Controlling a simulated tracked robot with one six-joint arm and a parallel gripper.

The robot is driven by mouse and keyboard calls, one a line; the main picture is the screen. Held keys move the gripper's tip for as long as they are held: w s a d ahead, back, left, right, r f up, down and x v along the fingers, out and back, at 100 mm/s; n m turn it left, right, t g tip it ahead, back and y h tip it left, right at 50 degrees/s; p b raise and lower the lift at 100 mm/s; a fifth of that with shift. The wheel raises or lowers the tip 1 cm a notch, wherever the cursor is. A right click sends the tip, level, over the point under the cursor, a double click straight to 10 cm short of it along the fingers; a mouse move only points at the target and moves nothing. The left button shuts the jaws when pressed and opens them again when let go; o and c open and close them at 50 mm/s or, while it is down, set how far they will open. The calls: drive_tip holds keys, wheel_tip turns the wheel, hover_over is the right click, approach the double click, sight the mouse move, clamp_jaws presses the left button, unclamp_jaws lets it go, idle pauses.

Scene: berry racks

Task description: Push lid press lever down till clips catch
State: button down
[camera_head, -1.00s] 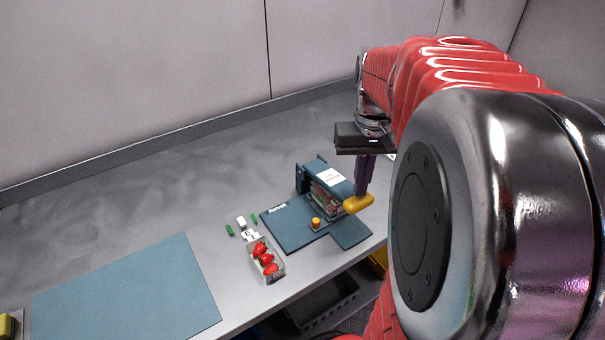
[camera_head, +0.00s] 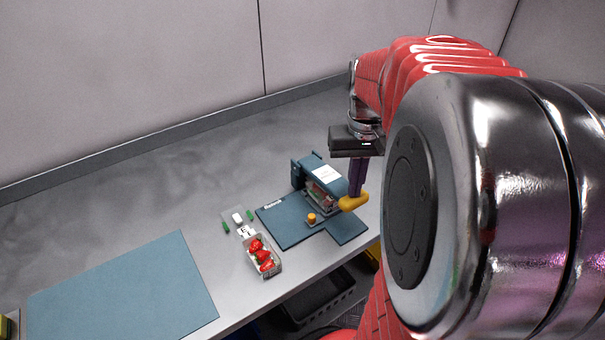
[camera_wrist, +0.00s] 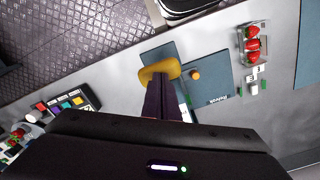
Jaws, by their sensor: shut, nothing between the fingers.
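The lid press is a dark blue device (camera_head: 316,176) with a white label on top, standing on a blue base plate (camera_head: 283,228). Its yellow lever handle (camera_head: 353,203) sticks out at the right, low near the base plate. My gripper (camera_head: 355,192) points down with purple fingers shut and empty, its tips at the yellow handle. In the wrist view the fingertips (camera_wrist: 161,84) overlap the yellow handle (camera_wrist: 159,72); exact contact is hard to tell. A clear box shows inside the press. Whether the clips have caught is not visible.
An orange knob (camera_head: 311,217) stands on the plate. An open punnet of strawberries (camera_head: 275,271) sits left of it, near small green and white pieces. A blue mat (camera_head: 120,295) lies at left. In the wrist view a panel with colored buttons (camera_wrist: 62,108) is at left.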

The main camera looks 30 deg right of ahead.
drive_tip(key=shift+f, duration=1.05)
drive_tip(key=shift+r, duration=0.1)
wheel_tip(320, 180, up, 9)
idle(1.6)
idle(0.4)
